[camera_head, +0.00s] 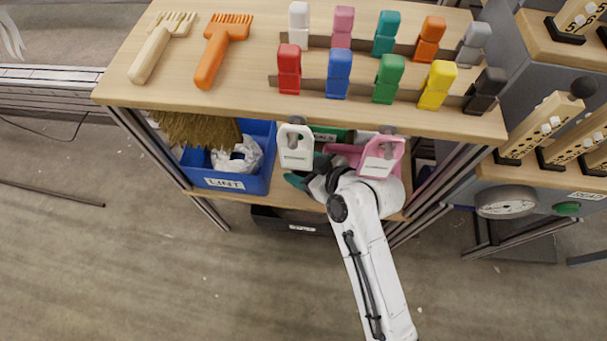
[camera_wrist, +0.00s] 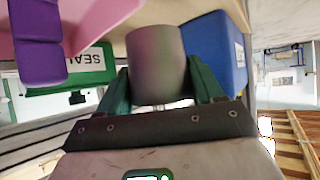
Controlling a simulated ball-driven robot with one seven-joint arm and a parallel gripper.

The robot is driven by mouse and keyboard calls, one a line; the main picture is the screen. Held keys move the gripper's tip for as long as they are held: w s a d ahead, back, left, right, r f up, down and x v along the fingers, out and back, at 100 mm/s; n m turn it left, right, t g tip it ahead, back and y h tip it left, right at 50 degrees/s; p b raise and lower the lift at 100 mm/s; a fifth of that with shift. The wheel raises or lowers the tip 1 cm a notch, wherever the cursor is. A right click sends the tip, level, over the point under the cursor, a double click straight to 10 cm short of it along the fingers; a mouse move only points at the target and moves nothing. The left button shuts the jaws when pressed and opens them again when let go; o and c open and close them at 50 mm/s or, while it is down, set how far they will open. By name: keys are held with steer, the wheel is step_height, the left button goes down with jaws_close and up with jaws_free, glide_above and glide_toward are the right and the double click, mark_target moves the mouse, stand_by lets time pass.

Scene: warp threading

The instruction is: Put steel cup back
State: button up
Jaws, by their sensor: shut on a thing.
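The steel cup (camera_wrist: 156,55) is a grey metal cylinder in the wrist view. My gripper (camera_wrist: 158,84) is shut on it, with one green finger on each side. In the head view my gripper (camera_head: 305,178) is at the lower shelf, beneath the front edge of the tabletop. A white hanging tag and a pink hanging holder hang just above it there. I cannot make out the cup in the head view.
A blue LINT bin (camera_head: 228,176) stands left of my gripper; a blue bin side also shows in the wrist view (camera_wrist: 217,50). A green SEALS box (camera_wrist: 88,68) is at the left. The tabletop (camera_head: 190,85) above carries combs and coloured blocks.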

mark_target(301, 175)
steer(key=shift+a+f+b, duration=0.1)
steer(key=shift+f+b, duration=0.95)
steer(key=shift+f, duration=0.8)
steer(key=shift+r, duration=0.1)
steer(key=o, duration=0.9)
